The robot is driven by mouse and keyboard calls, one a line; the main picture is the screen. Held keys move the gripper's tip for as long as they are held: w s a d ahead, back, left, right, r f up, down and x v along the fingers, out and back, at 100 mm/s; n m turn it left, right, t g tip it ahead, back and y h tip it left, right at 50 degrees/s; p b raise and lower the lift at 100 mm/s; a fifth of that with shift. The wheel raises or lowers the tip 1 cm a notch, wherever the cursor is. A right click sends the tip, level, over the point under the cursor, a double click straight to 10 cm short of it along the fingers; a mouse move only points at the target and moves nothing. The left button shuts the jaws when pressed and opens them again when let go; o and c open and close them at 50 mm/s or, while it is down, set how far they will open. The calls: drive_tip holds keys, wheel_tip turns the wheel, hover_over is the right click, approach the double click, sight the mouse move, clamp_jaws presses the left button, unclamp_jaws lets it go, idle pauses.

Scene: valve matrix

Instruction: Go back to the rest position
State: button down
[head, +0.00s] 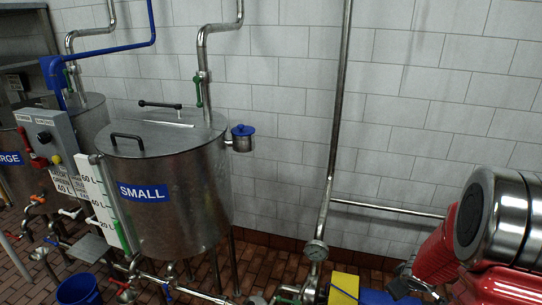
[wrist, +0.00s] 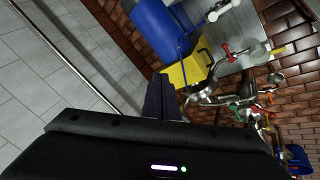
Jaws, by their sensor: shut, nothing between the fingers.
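My gripper (wrist: 165,82) shows in the wrist view as two dark fingers lying together, shut with nothing held between them. They point over the brick floor near a yellow part. The wide black gripper body fills the bottom of that view. In the head view my red and silver arm is at the right edge, in front of the tiled wall; I cannot make out the fingers there.
A steel tank marked SMALL (head: 165,190) stands left of centre. A yellow part (head: 344,287) is at the bottom right and a blue bucket (head: 78,290) at the bottom left. The tiled wall (head: 440,100) is behind.

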drive_tip(key=s+a+r+m+h, duration=0.1)
drive_tip(key=s+a+r+m, duration=0.15)
drive_tip(key=r, duration=0.75)
drive_tip(key=s+a+r+m+h, duration=0.1)
drive_tip(key=s+a+r, duration=0.3)
drive_tip(key=r, duration=0.6)
drive_tip(key=s+a+r+m+y, duration=0.1)
drive_tip(key=s+a+r+y, duration=0.1)
drive_tip(key=s+a, duration=0.6)
drive_tip(key=s+a+r+y, duration=0.2)
drive_tip(key=s+a+r, duration=0.2)
drive_tip(key=s+a, duration=0.4)
drive_tip(key=shift+s+a+r+m, duration=0.3)
drive_tip(key=shift+a+r+m, duration=0.05)
drive_tip(key=shift+a, duration=0.3)
